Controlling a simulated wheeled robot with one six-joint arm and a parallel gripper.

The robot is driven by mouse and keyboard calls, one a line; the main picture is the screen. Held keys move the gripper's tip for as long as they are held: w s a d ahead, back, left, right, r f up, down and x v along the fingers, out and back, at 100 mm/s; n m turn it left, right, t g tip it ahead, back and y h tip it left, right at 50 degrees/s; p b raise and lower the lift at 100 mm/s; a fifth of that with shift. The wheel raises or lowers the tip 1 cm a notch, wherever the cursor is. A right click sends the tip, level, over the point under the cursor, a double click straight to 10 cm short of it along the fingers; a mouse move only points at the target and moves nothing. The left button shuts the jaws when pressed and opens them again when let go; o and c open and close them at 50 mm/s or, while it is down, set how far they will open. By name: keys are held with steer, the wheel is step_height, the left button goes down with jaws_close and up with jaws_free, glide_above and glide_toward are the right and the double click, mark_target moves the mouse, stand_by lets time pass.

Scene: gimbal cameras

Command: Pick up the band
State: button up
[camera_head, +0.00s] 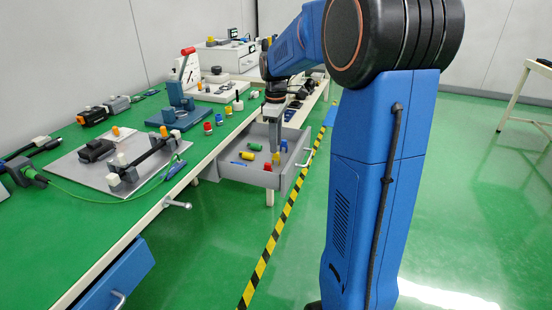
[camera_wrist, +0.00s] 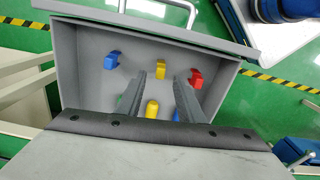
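No item is clearly recognisable as the band. The open grey drawer (camera_head: 237,174) holds several small coloured items. In the wrist view they are a blue piece (camera_wrist: 111,60), a yellow piece (camera_wrist: 160,69), a red piece (camera_wrist: 196,78) and a rounded yellow piece (camera_wrist: 152,108). Bits of green and blue are partly hidden by the fingers. My gripper (camera_wrist: 162,85) points down over the drawer. Its fingers are apart with nothing held between them. The rounded yellow piece shows between the fingers, below them. In the head view my gripper (camera_head: 276,140) is over the drawer's right part.
The drawer's walls and front handle (camera_head: 306,160) surround the items. The green workbench (camera_head: 95,228) on the left carries a metal plate (camera_head: 90,172) with fixtures, a blue clamp stand (camera_head: 176,115) and small coloured bottles. A lower blue drawer (camera_head: 112,279) is partly open.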

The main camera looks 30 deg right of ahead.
mark_target(276, 159)
steer(key=shift+f, duration=2.65)
jaws_close()
